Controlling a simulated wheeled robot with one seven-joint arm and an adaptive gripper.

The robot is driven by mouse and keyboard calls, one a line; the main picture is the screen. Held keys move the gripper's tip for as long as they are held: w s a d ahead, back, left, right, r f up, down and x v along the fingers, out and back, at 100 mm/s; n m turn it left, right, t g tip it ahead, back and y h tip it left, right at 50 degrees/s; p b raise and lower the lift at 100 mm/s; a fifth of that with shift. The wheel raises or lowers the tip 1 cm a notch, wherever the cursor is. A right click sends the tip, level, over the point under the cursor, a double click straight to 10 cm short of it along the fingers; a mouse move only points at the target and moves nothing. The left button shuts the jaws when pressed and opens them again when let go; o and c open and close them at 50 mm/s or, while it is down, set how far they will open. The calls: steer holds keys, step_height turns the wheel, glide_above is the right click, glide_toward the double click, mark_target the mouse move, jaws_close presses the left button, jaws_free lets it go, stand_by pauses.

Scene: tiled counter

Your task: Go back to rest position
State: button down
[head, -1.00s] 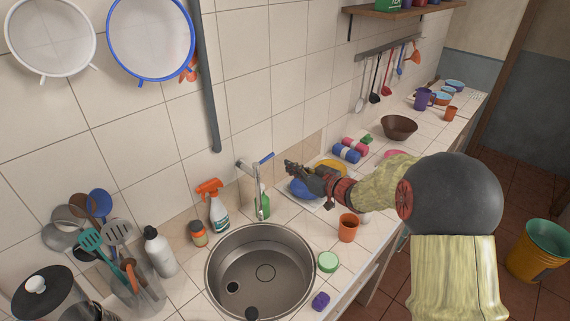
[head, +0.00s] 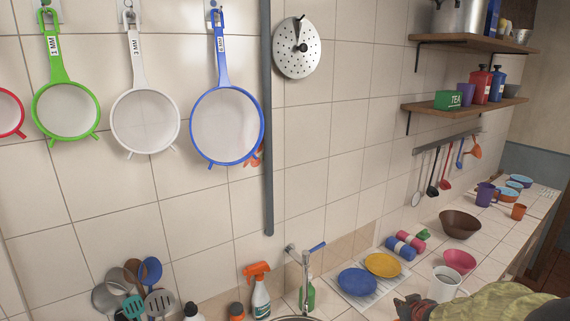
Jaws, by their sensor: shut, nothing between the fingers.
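My gripper (head: 408,308) shows only partly at the bottom edge, right of centre, as a small dark and red shape. It is shut with nothing held. My arm, in a pale yellow-green sleeve, runs from it to the lower right corner. The gripper is low in the picture, in front of the blue plate (head: 357,282) and left of the white mug (head: 456,283). Its lower part is cut off by the frame edge.
A yellow plate (head: 382,264), pink bowl (head: 460,261) and brown bowl (head: 460,224) stand on the counter. The tap (head: 305,275) and spray bottle (head: 260,292) are left. Shelves (head: 455,107) and strainers (head: 226,125) are on the wall.

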steer(key=s+a+r+m+g+h+b, duration=0.1)
steer(key=s+g, duration=0.2)
steer(key=s, duration=0.6)
steer(key=s+a+r+m+g+h+b, duration=0.1)
steer(key=s+r+m+g, duration=0.1)
steer(key=s, duration=0.7)
steer(key=s+a+r+y+b, duration=0.1)
steer(key=s+a+r+b, duration=0.1)
steer(key=s+a, duration=0.5)
steer(key=s+a+r+y+b, duration=0.2)
steer(key=s+a+r, duration=0.3)
steer(key=s+a, duration=0.2)
steer(key=shift+s+a+n+t, duration=0.3)
steer(key=shift+s+n+t, duration=0.1)
steer(key=shift+s, duration=0.35)
steer(key=shift+r, duration=0.1)
